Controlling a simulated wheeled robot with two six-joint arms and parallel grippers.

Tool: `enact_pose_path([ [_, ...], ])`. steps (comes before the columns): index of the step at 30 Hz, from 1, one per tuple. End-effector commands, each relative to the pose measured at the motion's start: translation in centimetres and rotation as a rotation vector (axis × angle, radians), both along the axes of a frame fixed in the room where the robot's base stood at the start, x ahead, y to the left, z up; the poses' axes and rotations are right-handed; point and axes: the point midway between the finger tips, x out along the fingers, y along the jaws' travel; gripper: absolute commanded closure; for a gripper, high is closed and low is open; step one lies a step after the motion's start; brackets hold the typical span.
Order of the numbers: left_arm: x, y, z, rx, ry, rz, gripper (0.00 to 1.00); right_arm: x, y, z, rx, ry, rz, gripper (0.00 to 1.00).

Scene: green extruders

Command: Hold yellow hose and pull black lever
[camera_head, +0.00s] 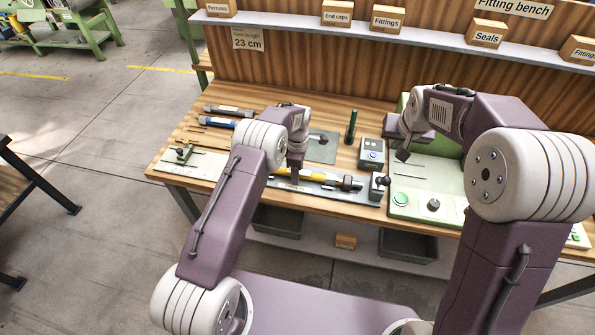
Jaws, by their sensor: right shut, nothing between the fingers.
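The yellow hose (322,176) lies across a dark fixture plate on the wooden bench, with a dark fitting (350,184) at its right end. My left gripper (293,176) reaches down from above at the left part of the hose. Its fingers are small and partly hidden, so I cannot tell whether they grip the hose. A black knob (383,181), which looks like the lever's end, stands at the right end of the fixture. My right gripper (403,155) is shut and empty, above and to the right of that knob, apart from it.
A grey box with a blue button (371,154) stands behind the fixture. A pale green panel (425,205) with a green button lies at right. A dark green upright cylinder (352,127) stands at the back. A small vise (184,154) and blue tool (218,124) lie left. Labelled boxes line the shelf.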

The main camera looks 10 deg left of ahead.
Motion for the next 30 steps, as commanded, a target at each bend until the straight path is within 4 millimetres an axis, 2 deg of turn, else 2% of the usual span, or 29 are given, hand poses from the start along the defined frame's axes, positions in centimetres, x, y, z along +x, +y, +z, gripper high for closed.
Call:
enact_pose_path([
  [8,0.0,0.0,0.5,0.000,-0.001,0.000,0.49,0.0,0.0,0.0,0.000,0.000,0.000,1.00],
  [11,0.1,0.0,2.3,0.000,-0.004,0.000,0.49,0.0,0.0,0.0,0.000,0.000,0.000,1.00],
  [18,0.1,0.0,8.4,0.000,-0.005,0.000,0.49,0.0,0.0,0.0,0.000,0.000,0.000,1.00],
  [21,0.1,0.0,10.3,0.000,-0.003,0.000,0.49,0.0,0.0,0.0,0.000,0.000,0.000,1.00],
  [25,0.0,0.0,11.7,0.000,-0.001,0.000,0.49,0.0,0.0,0.0,0.000,0.000,0.000,1.00],
  [30,0.0,0.0,12.0,0.000,0.000,0.000,0.49,0.0,0.0,0.0,0.000,0.000,0.000,1.00],
])
